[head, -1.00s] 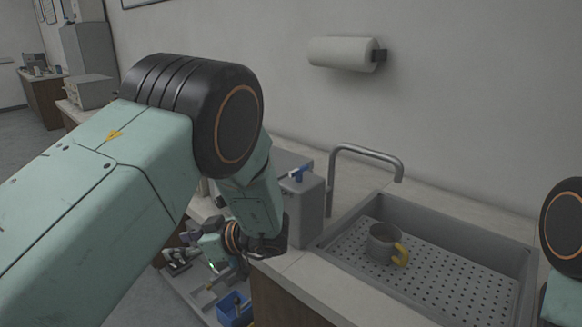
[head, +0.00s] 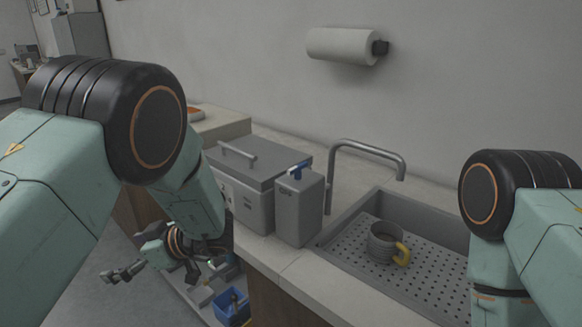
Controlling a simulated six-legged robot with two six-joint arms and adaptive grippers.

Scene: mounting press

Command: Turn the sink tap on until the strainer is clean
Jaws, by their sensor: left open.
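The grey metal tap (head: 368,148) rises behind the sink's left end, its spout bent over the basin. No water shows below the spout. A grey cup-shaped vessel with a yellow handle, seemingly the strainer (head: 383,243), stands upright on the perforated floor of the sink (head: 345,228). I cannot tell whether it is clean. My left gripper (head: 122,272) is open and empty, low at the left, beyond the counter's edge and well away from tap and strainer. My right arm comes in at the right, over the sink's right part; its gripper is out of view.
A tall grey container (head: 298,212) with a blue top piece stands left of the tap. A grey lidded box (head: 248,190) is beside it. A paper roll (head: 342,46) hangs on the wall. A blue bin (head: 232,308) sits low beside the counter (head: 290,275).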

